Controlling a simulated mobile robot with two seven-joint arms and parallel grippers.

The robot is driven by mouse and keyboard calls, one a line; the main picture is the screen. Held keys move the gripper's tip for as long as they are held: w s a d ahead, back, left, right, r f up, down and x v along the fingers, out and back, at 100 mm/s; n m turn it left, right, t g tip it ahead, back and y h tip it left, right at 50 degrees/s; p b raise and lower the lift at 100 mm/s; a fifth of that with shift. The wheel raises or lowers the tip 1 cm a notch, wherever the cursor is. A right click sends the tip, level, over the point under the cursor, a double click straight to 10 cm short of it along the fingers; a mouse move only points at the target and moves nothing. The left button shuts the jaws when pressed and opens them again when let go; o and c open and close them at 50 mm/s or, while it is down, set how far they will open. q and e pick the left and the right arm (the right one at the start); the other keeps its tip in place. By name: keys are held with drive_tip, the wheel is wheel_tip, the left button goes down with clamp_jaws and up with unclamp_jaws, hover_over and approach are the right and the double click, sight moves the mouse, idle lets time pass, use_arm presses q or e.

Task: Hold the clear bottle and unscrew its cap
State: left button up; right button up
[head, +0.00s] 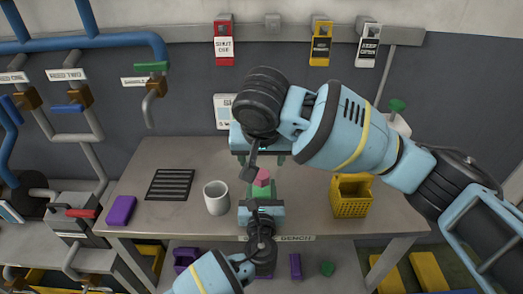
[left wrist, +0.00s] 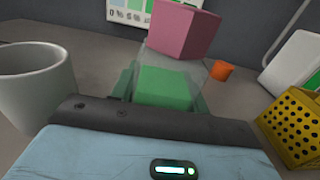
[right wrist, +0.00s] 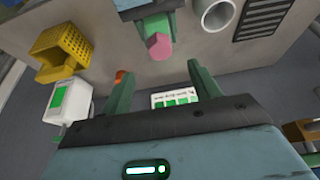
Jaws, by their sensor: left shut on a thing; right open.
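The clear bottle (left wrist: 160,62) stands upright on the bench between the green fingers of my left gripper (left wrist: 165,92). Green shows through its lower part. Its pink cap (left wrist: 183,28) is on top and also shows in the head view (head: 262,178) and the right wrist view (right wrist: 158,46). My left gripper, seen in the head view (head: 262,194), is shut on the bottle from the front. My right gripper (head: 262,161) is open and empty, above and behind the cap. In the right wrist view its fingers (right wrist: 162,90) are spread apart, with the cap beyond them.
A white mug (head: 216,198) stands just left of the bottle. A black vent grille (head: 170,184) and a purple block (head: 121,211) are farther left. A yellow basket (head: 351,198) stands to the right. A small orange thing (left wrist: 222,70) lies behind the bottle.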

sight(263, 174)
drive_tip(key=x, duration=0.9)
drive_tip(key=shift+c, duration=0.3)
drive_tip(key=c, duration=1)
drive_tip(key=n+y, duration=0.1)
drive_tip(key=n, duration=0.1)
drive_tip(key=n+y, duration=0.1)
drive_tip(key=n, duration=0.2)
drive_tip(key=shift+d+g, duration=0.2)
drive_tip(key=shift+g, duration=0.1)
drive_tip(key=shift+c, duration=0.2)
drive_tip(key=shift+n, duration=0.5)
drive_tip(key=n+g+y, duration=0.1)
drive_tip(key=n, duration=0.5)
drive_tip(key=shift+w+d+g+y, duration=0.15)
drive_tip(key=shift+g+y, duration=0.25)
